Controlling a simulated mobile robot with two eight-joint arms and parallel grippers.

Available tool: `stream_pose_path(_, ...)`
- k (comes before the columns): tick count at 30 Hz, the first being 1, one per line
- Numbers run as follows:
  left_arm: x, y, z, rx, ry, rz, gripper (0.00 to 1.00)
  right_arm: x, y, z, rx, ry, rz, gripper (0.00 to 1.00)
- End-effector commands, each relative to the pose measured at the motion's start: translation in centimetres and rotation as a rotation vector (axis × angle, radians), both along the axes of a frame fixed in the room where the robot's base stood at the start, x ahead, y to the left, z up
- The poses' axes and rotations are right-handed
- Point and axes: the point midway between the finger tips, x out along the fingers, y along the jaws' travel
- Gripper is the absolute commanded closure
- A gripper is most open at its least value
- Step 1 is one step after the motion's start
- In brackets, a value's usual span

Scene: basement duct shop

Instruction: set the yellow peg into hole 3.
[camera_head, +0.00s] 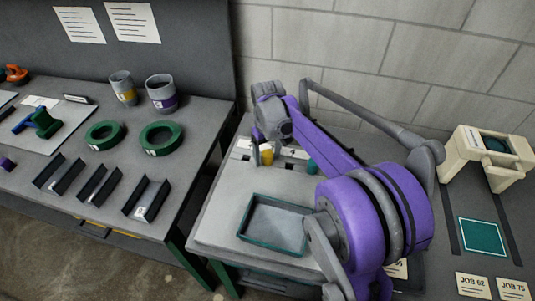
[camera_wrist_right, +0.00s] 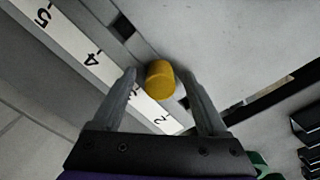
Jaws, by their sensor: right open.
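The yellow peg (camera_wrist_right: 159,79) stands between the fingers of my right gripper (camera_wrist_right: 158,75) in the right wrist view. The gripper is open, with a gap on each side of the peg. The peg is in line with the square holes (camera_wrist_right: 122,27), between the one by label 4 and the one by label 2, where hole 3 belongs. The label there is partly hidden by a finger. How deep the peg sits cannot be told. In the head view the peg (camera_head: 266,154) shows just under my right gripper (camera_head: 261,140). My left gripper is not in view.
A teal-rimmed tray (camera_head: 243,232) lies in front of the numbered strip (camera_wrist_right: 90,62). A green peg (camera_head: 312,167) stands right of the yellow one, beside my arm. The left bench holds green rings (camera_head: 161,137), two cups (camera_head: 161,93) and dark channels (camera_head: 147,199).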

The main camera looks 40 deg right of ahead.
Motion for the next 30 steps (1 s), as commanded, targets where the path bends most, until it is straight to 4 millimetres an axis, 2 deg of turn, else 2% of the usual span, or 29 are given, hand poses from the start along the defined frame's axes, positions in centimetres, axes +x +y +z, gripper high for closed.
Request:
stream_pose_path(4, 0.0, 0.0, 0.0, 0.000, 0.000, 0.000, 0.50, 0.0, 0.0, 0.3, 0.000, 0.000, 0.000, 0.24)
stream_pose_path(7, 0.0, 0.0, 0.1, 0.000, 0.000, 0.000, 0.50, 0.0, 0.0, 1.2, 0.000, 0.000, 0.000, 0.24)
stream_pose_path(15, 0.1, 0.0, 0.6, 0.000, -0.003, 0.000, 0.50, 0.0, 0.0, 6.6, 0.000, 0.000, -0.001, 0.24)
stream_pose_path(21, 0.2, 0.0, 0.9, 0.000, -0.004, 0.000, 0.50, 0.0, 0.0, 9.7, 0.000, 0.000, -0.001, 0.24)
stream_pose_path(25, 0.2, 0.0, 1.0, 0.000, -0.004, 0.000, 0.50, 0.0, 0.0, 10.7, 0.000, 0.000, -0.001, 0.24)
stream_pose_path(30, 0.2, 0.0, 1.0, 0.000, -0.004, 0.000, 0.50, 0.0, 0.0, 10.8, 0.000, 0.000, 0.000, 0.24)
